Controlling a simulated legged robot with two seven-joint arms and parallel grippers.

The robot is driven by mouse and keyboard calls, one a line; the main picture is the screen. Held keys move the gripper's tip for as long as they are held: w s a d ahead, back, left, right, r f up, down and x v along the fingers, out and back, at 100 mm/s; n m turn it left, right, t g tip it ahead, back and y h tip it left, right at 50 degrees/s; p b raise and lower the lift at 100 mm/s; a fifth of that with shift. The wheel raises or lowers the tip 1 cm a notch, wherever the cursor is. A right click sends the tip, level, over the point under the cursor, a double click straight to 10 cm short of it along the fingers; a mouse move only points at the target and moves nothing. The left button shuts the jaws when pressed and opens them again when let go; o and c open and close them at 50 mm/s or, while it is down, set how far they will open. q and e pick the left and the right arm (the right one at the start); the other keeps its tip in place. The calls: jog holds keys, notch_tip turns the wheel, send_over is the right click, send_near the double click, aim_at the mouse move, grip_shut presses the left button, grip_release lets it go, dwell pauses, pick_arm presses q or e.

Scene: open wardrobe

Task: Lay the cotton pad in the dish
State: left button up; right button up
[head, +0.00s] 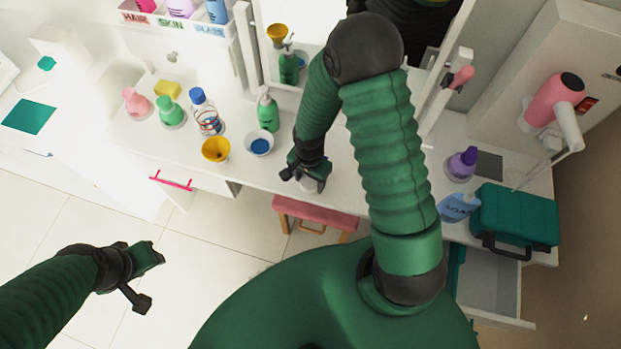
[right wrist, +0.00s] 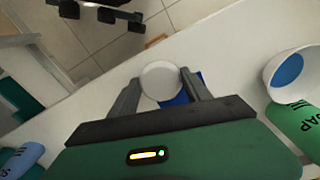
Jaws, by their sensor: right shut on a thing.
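My right gripper (head: 306,178) is over the white counter and shut on the cotton pad, a white round disc (right wrist: 160,79) between its fingers in the right wrist view. In the head view the gripper mostly hides the pad. A blue patch (right wrist: 186,98) shows just behind the pad; I cannot tell what it is. The dish, a white bowl with a blue inside (head: 259,144), stands on the counter left of the right gripper. It also shows at the right of the wrist view (right wrist: 270,72). My left gripper (head: 148,279) is open and empty above the floor.
A green soap bottle (head: 268,114) stands just behind the dish, and a yellow bowl (head: 216,149) beside it. Several bottles stand further left. A purple bottle (head: 461,166) and a teal case (head: 515,217) are at the right. A pink stool (head: 315,217) is below the counter.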

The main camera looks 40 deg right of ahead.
jog(key=shift+f, duration=0.15)
jog(key=o, duration=0.8)
jog(key=shift+d+f, duration=0.15)
jog(key=shift+d, duration=0.3)
jog(key=o, duration=0.5)
jog(key=shift+s+d+f, duration=0.1)
jog(key=shift+s+d, duration=0.05)
jog(key=shift+d, duration=0.9)
jog(key=shift+a, duration=0.85)
pick_arm(q)
jog(key=shift+d, duration=0.65)
pick_arm(e)
jog(key=shift+d, duration=0.1)
